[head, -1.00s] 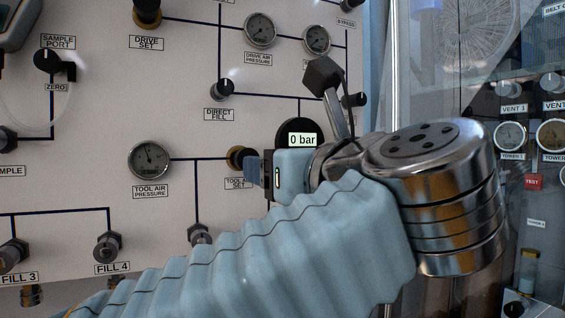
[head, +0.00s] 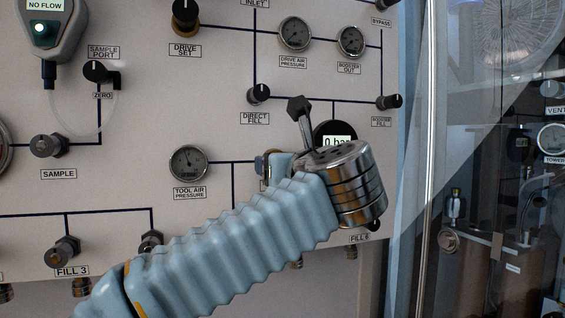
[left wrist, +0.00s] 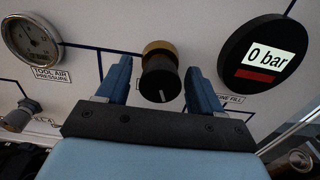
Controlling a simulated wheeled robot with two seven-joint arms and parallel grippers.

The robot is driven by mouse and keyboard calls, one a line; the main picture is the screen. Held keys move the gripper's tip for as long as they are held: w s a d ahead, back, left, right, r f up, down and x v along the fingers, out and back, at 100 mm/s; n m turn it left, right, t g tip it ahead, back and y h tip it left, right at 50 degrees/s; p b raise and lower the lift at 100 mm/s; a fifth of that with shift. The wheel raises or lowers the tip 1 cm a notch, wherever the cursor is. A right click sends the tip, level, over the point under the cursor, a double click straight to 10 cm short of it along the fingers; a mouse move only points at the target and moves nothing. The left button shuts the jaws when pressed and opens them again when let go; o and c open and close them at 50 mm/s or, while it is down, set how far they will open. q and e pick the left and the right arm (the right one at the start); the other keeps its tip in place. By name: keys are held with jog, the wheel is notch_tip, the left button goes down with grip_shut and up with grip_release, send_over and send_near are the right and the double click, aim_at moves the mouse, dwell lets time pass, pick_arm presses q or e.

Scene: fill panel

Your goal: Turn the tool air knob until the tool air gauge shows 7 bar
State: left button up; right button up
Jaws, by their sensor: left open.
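The tool air knob, black with a brass collar, shows in the left wrist view (left wrist: 160,78), with a white mark on its face. My left gripper (left wrist: 157,68) is open, with one blue finger on each side of the knob and gaps visible between. In the head view my left gripper (head: 270,164) is at the panel, and its body and wrist hide most of the knob. The tool air gauge (head: 188,162) is left of it; it also shows in the left wrist view (left wrist: 32,40). Its needle is too small to read exactly. My right gripper is not in view.
A round black display reading 0 bar (left wrist: 262,55) sits right of the knob. The direct fill knob (head: 258,94) is above my left gripper. Fill valves (head: 64,250) stick out low on the panel. A metal post (head: 430,130) stands at the panel's right.

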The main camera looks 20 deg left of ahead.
pick_arm(q)
jog(key=c, duration=0.9)
jog(key=shift+c, duration=0.6)
jog(key=shift+f, duration=0.1)
jog(key=o, duration=1)
